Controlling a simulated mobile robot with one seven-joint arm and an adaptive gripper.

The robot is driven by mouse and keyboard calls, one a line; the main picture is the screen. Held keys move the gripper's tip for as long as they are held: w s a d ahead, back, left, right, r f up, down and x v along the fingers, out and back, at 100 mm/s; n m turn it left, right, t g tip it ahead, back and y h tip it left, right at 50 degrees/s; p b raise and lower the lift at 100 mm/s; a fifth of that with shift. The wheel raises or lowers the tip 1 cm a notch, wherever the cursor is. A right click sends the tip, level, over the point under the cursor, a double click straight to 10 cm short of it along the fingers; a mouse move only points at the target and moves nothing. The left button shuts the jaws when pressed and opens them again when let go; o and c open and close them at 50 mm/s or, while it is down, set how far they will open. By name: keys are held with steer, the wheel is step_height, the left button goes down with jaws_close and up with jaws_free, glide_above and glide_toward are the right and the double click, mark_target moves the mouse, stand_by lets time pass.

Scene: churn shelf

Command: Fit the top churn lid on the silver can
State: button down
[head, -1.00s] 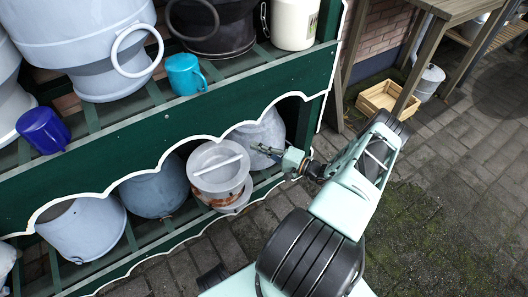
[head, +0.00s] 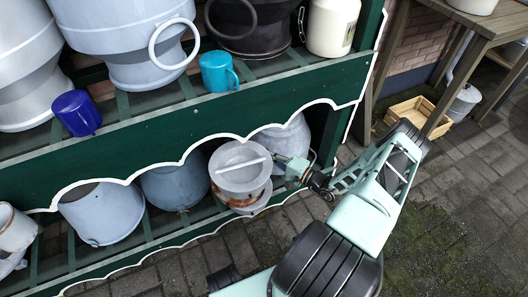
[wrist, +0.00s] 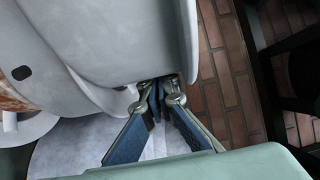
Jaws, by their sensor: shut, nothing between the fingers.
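A round grey churn lid (head: 240,158) with a pale bar handle across its top sits on the lower shelf, on top of a rusty-banded grey piece (head: 226,197). A paler round rim (head: 250,208) shows below it. I cannot tell whether this is a stack of lids or a lidded can. My gripper (head: 280,158) is at the right edge of the top lid, its fingers shut with nothing between them. In the wrist view my fingers (wrist: 160,92) are close against the big grey rounded piece (wrist: 100,45); contact is unclear. I cannot tell which can is the silver one.
Grey cans (head: 102,212), (head: 172,186), (head: 284,138) lie on the lower shelf. The green scalloped board (head: 150,140) runs above. The upper shelf holds churns, a blue mug (head: 76,113) and a teal mug (head: 218,72). Paving in front is clear.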

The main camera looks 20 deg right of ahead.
steer(key=shift+s+a, duration=0.3)
steer(key=shift+a, duration=0.65)
steer(key=shift+w+d+f, duration=0.15)
steer(key=shift+w+d, duration=0.05)
steer(key=shift+d, duration=0.3)
steer(key=d+b, duration=0.2)
steer(key=shift+w+d+f, duration=0.15)
steer(key=shift+w+d, duration=0.15)
steer(key=shift+w, duration=0.1)
steer(key=p+v, duration=0.2)
steer(key=v, duration=0.8)
steer(key=shift+r, duration=0.2)
steer(key=shift+d, duration=0.15)
